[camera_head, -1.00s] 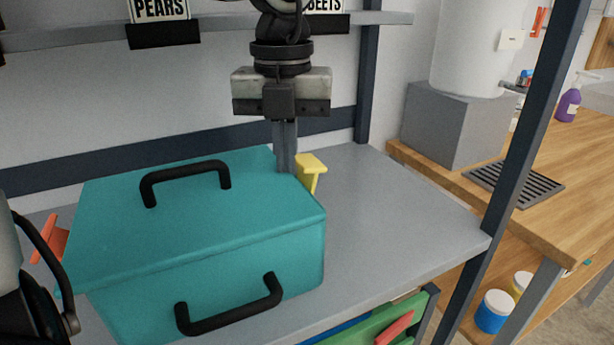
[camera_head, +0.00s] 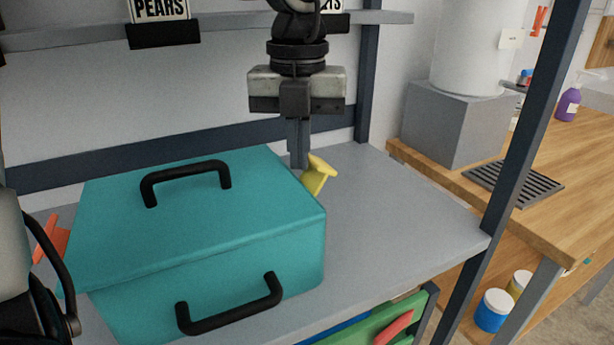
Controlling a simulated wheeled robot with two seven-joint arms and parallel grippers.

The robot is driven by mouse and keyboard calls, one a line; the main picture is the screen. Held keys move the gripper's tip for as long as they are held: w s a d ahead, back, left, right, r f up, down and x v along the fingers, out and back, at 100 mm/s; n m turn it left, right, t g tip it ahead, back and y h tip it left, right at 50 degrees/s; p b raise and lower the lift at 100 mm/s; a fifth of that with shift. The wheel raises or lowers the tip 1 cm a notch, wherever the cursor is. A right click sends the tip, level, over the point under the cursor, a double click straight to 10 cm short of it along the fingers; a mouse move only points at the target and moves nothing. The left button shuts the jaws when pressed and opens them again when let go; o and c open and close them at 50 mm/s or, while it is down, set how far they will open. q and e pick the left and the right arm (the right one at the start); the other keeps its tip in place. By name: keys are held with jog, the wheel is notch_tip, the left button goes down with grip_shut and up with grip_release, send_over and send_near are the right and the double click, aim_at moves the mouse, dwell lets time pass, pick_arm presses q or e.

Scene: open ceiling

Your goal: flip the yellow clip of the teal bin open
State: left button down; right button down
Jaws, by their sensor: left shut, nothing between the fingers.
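The teal bin (camera_head: 190,225) sits closed on the grey shelf, with a black handle on its lid and another on its front. The yellow clip (camera_head: 319,176) is at the bin's right side and leans outward, away from the lid. My left gripper (camera_head: 298,165) points down from above, shut with nothing between its fingers. Its fingertips are by the lid's right back edge, just left of the clip's top; whether they touch it I cannot tell. An orange clip (camera_head: 52,240) stands out at the bin's left side. My right gripper is not in view.
The grey shelf (camera_head: 400,225) is clear to the right of the bin. A dark upright post (camera_head: 515,150) stands at the shelf's right end. An upper shelf rail (camera_head: 85,37) with label cards runs behind. A wooden counter (camera_head: 560,215) is beyond the post.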

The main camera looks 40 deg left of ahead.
pick_arm(q)
jog(key=shift+w+d+f, duration=0.2)
jog(key=shift+w+d, duration=0.15)
jog(key=shift+w, duration=0.3)
notch_tip(320, 180, up, 7)
jog(key=s+p, duration=0.1)
jog(key=p, duration=0.3)
jog(key=shift+a+p, duration=0.3)
dwell(0.7)
dwell(0.4)
